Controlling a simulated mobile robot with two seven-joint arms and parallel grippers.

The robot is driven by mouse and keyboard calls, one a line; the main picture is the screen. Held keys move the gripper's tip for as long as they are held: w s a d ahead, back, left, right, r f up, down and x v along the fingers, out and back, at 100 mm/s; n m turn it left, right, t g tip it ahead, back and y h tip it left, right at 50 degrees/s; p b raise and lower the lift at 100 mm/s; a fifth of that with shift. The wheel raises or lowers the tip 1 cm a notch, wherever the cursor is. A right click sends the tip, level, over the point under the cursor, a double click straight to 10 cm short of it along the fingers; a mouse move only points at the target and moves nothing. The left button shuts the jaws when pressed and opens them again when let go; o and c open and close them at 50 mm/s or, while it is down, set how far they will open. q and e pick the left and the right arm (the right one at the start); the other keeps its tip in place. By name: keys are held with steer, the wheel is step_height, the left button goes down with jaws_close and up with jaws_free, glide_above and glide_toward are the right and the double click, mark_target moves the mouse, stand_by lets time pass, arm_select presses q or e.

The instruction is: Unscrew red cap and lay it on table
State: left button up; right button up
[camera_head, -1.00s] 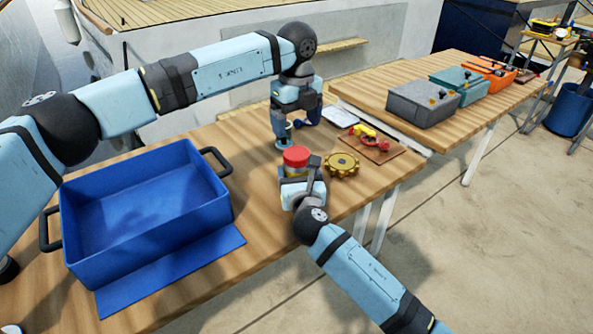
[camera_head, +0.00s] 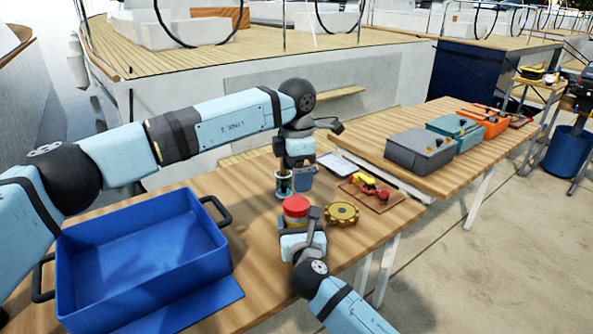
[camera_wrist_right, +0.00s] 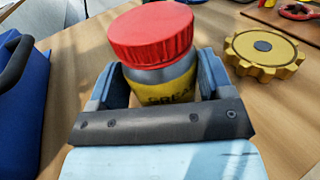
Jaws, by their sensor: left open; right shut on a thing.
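The red cap (camera_head: 296,206) sits on top of a yellow jar (camera_wrist_right: 172,88) with dark lettering. The cap also shows large in the right wrist view (camera_wrist_right: 152,34), above a grey band at the jar's neck. My right gripper (camera_head: 300,235) is shut on the jar, one finger on each side, below the cap. The jar is upright. My left gripper (camera_head: 290,185) is open and points down, just behind the cap in the head view and apart from it. Its fingertips are partly hard to make out against the table.
A yellow gear (camera_head: 342,213) lies right of the jar. A board with red and yellow parts (camera_head: 372,194) lies behind it. A blue bin (camera_head: 140,262) fills the table's left. Grey (camera_head: 420,149), teal and orange boxes stand on the far table. Bare table lies between bin and jar.

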mark_target(297, 202)
arm_select(q)
steer(key=m, duration=2.7)
steer(key=shift+f+m, duration=0.3)
steer(key=shift+f, duration=3.7)
